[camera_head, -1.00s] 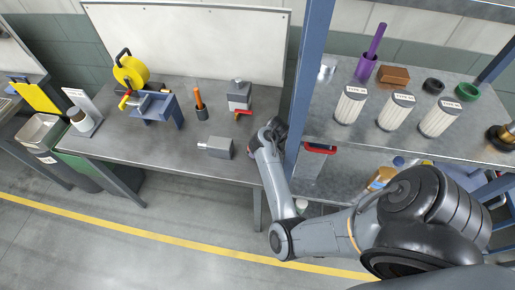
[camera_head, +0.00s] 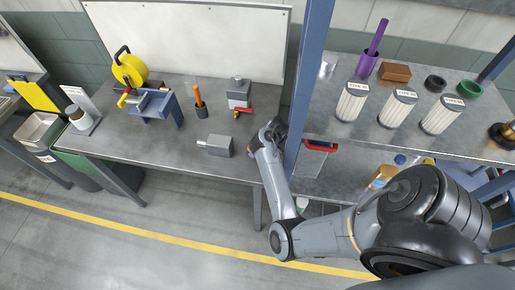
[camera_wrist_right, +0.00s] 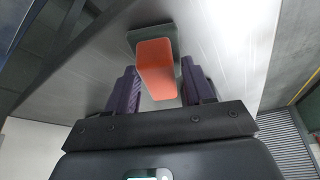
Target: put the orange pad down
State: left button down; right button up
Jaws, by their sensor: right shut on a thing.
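The orange pad (camera_wrist_right: 156,70) is between the two purple fingers of my right gripper (camera_wrist_right: 162,88) in the right wrist view. The gripper is shut on it. A dark green-grey plate (camera_wrist_right: 134,36) shows behind the pad's far end; I cannot tell whether they touch. A pale metal surface (camera_wrist_right: 240,50) lies beyond. In the head view my right gripper (camera_head: 275,128) is at the right end of the workbench, beside the blue post, and the pad is hidden there. My left gripper is not in view.
The workbench (camera_head: 180,143) holds a grey block with a rod (camera_head: 216,146), a valve block with a red lever (camera_head: 240,95), a holder with an orange tool (camera_head: 200,105) and a blue stand (camera_head: 155,107). A blue post (camera_head: 306,75) and shelf with white filters (camera_head: 351,101) stand right.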

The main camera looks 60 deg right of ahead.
jog(key=shift+f, duration=0.15)
jog(key=o, duration=1)
jog(key=shift+o, duration=0.4)
